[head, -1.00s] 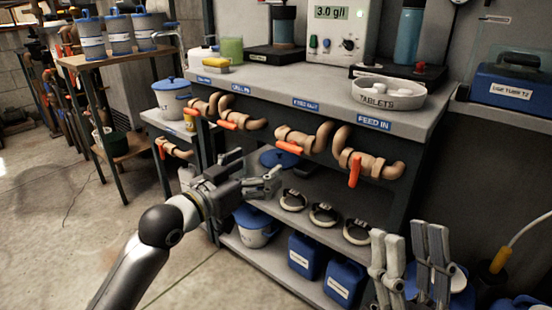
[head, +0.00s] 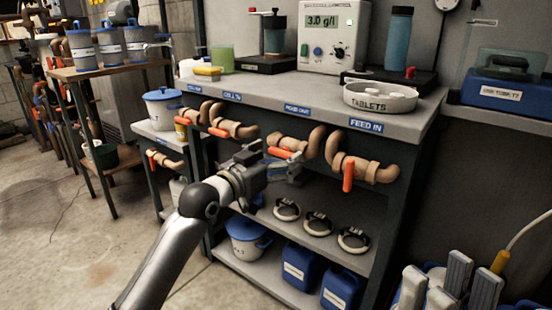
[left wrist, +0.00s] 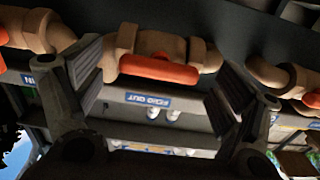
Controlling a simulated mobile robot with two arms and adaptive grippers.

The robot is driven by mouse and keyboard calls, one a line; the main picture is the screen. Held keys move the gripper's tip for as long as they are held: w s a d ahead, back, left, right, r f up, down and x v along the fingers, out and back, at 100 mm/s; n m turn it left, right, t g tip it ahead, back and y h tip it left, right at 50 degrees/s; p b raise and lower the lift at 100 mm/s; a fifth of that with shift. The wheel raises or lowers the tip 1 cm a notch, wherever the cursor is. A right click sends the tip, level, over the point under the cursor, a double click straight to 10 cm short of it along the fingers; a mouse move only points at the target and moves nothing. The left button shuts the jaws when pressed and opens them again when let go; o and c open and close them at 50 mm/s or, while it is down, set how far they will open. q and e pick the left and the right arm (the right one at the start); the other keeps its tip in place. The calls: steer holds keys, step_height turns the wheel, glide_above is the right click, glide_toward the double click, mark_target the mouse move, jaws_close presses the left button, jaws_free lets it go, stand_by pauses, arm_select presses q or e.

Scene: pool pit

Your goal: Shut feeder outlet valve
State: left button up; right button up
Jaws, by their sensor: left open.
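The feeder outlet valve has an orange lever (head: 283,153) on a tan pipe under the bench edge, below the blue outlet label (head: 298,110). Its lever lies roughly along the pipe. My left gripper (head: 280,168) is open just in front of and below it. In the left wrist view the lever (left wrist: 158,68) lies between the two spread fingers (left wrist: 158,95), with no clear contact; the label (left wrist: 148,101) shows beyond. My right gripper (head: 448,285) is low at the right, partly cut off, its jaw gap unclear.
The FEED IN valve's lever (head: 348,177) hangs down to the right. Another orange lever (head: 219,132) is to the left. A TABLETS dish (head: 380,97) stands on the bench.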

arm_select(q)
steer(key=shift+c, duration=0.3)
steer(key=c, duration=1)
steer(key=shift+o, duration=0.2)
